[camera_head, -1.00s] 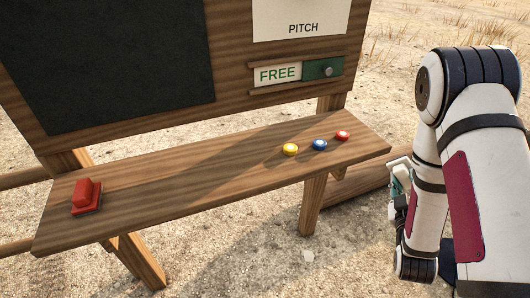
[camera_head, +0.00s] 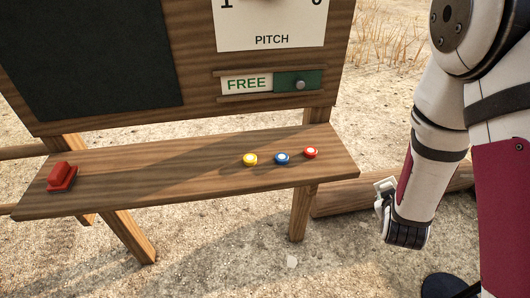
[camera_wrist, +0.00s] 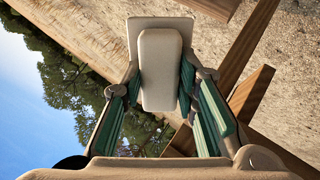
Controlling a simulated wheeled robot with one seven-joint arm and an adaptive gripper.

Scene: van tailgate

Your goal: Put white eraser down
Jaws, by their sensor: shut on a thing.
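The white eraser (camera_wrist: 160,70) is held between the two green-padded fingers of my gripper (camera_wrist: 158,85) in the wrist view. It is a pale block on a thin, wider plate. In the head view my gripper (camera_head: 383,196) hangs to the right of the wooden shelf (camera_head: 190,178), apart from it. Only a pale edge of what it holds shows there, beside the arm.
A red block on a base (camera_head: 62,177) sits at the shelf's left end. Yellow (camera_head: 250,159), blue (camera_head: 282,158) and red (camera_head: 311,152) round pieces stand towards its right. The middle is clear. A dark board (camera_head: 90,55) and a FREE sign (camera_head: 247,84) are above.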

